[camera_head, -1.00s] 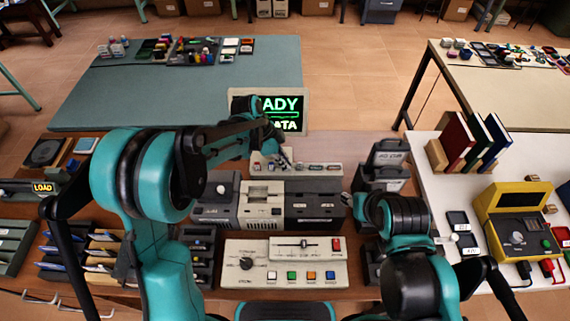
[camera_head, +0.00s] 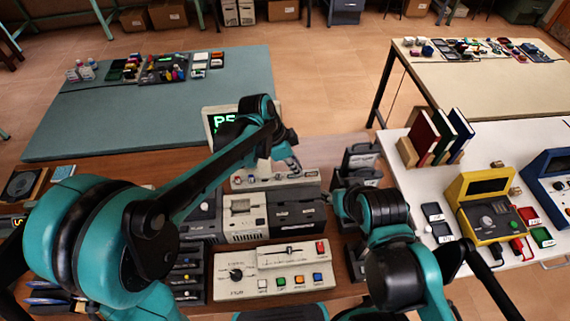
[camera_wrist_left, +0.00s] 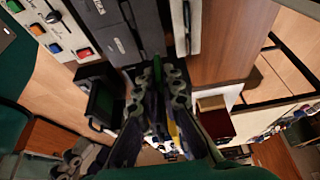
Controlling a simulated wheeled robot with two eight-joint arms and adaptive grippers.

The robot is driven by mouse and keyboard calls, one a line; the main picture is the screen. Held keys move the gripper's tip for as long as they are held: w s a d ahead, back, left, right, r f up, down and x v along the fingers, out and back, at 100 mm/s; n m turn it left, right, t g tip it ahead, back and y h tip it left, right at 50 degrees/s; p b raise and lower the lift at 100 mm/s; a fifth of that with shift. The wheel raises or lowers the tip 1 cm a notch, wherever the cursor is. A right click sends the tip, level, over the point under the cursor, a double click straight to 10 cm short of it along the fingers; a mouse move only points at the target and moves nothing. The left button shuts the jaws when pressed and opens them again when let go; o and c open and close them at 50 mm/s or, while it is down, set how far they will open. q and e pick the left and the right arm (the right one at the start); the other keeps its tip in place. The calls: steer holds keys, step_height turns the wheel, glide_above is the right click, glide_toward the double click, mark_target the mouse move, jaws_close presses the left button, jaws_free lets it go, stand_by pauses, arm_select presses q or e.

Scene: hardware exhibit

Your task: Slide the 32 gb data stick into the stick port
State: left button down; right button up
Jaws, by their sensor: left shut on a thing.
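My left gripper (camera_head: 291,166) is over the right part of the grey strip with the ports (camera_head: 250,184), behind the row of grey units. In the left wrist view the gripper (camera_wrist_left: 158,88) is shut, and a small green piece, apparently the data stick (camera_wrist_left: 157,68), shows between its fingertips. Its 32 GB label cannot be read. Which opening on the strip is the stick port cannot be told. The stick appears outside any port, but contact is unclear. My right gripper (camera_head: 340,203) is at the right of the units, its fingers mostly hidden.
A screen with green letters (camera_head: 222,122) stands behind the strip, partly covered by my left arm. A control panel (camera_head: 270,268) with a slider and coloured buttons lies in front. Dark upright boxes (camera_head: 360,163) stand to the right. A white table (camera_head: 420,185) holds books and a yellow meter.

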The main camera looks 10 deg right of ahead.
arm_select(q)
steer(key=p, duration=0.5)
glide_above(285, 203)
steer(key=a, duration=0.2)
steer(key=f, duration=0.1)
steer(key=shift+d+f+b, duration=0.2)
steer(key=shift+f+b, duration=1.95)
steer(key=shift+f, duration=0.9)
steer(key=shift+f+b, duration=0.5)
steer(key=shift+b, duration=0.2)
steer(key=shift+f+b, duration=1.15)
steer(key=shift+f, duration=0.15)
